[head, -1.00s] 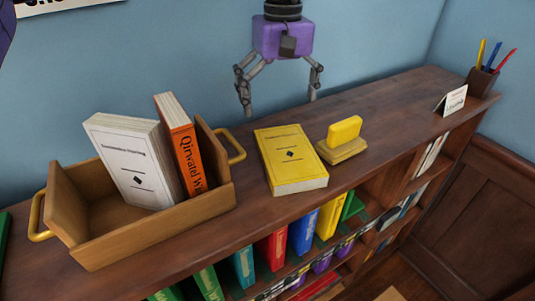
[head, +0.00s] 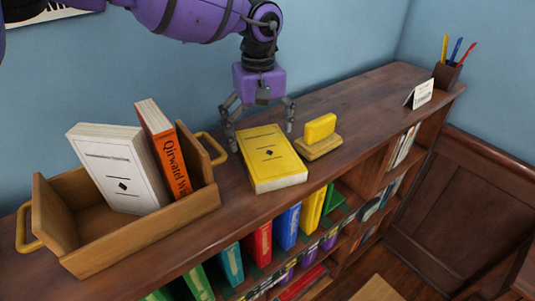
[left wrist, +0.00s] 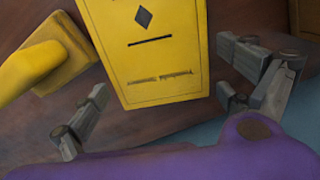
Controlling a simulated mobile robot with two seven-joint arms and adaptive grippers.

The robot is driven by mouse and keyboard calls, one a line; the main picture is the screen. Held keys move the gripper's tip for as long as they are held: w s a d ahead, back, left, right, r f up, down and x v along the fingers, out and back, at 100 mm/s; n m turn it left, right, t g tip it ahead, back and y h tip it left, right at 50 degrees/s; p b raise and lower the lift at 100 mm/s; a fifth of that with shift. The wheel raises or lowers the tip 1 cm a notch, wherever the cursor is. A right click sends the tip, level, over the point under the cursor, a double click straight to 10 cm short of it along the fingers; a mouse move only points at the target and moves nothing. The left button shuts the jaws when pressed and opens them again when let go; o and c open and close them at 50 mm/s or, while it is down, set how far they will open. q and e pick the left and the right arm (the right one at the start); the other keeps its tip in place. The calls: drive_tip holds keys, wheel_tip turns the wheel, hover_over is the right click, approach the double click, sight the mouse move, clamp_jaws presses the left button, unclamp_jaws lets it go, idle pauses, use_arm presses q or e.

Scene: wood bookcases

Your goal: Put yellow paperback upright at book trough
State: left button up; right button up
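The yellow paperback (head: 272,160) lies flat on the bookcase top, cover up; it also shows in the left wrist view (left wrist: 150,50). The book trough (head: 140,238) is a wooden box with yellow handles to its left. A white book (head: 115,170) and an orange book (head: 165,155) lean inside it, with bare space at its left end. My left gripper (head: 261,133) is open and empty at the paperback's wall-side end, its fingers spread on either side. The fingers also show in the left wrist view (left wrist: 165,105). My right gripper is not in view.
A small white card (head: 420,93) and a pen cup (head: 447,75) stand at the far right. The blue wall (head: 340,45) rises behind. Coloured books fill the shelf below.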

use_arm(q)
drive_tip(key=shift+r, duration=0.15)
drive_tip(key=c, duration=1.1)
